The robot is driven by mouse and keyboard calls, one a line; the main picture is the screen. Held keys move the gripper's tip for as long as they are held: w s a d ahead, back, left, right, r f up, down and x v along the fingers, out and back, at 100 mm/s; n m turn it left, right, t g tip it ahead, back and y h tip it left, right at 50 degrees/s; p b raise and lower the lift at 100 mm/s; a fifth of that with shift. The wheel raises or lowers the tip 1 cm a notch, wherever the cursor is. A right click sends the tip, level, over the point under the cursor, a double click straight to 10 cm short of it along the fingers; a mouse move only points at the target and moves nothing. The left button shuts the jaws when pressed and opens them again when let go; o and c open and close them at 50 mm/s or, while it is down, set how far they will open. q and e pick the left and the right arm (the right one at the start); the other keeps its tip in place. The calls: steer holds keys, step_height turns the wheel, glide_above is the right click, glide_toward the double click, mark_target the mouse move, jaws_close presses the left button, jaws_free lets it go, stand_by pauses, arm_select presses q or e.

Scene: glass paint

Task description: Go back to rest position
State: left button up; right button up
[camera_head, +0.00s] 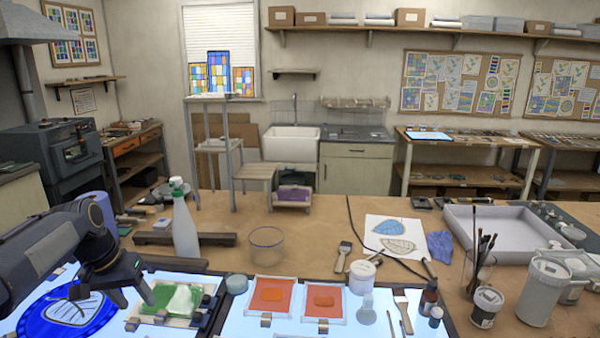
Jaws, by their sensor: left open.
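My left arm comes in from the left, and its dark left gripper (112,294) hangs over the lit panel (250,322), fingers spread and nothing between them. It is between a blue round plate (35,318) with a pale leaf-like piece on it and a green-and-white glass piece (172,300) in a frame. Whether a fingertip touches either one I cannot tell. My right gripper is not in view.
Two orange-red glass squares (271,296) lie on the panel. A green-capped spray bottle (184,225) and a clear empty beaker (266,245) stand behind. Jars, a brush pot (478,268) and a pale tray (515,230) crowd the right. Bare wood shows around the beaker.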

arm_select(q)
steer(key=s+d+t+h, duration=0.1)
steer(key=s+d, duration=0.3)
steer(key=s, duration=0.4)
steer(key=s+d+t+h, duration=0.1)
steer(key=s+d, duration=0.3)
steer(key=s, duration=0.5)
steer(key=s+d+f+t, duration=0.1)
steer(key=s+d+f, duration=0.4)
steer(key=s, duration=0.4)
steer(key=shift+s+d+f+n, duration=0.15)
steer(key=shift+d+n, duration=0.25)
steer(key=shift+d, duration=0.25)
steer(key=shift+c, duration=0.3)
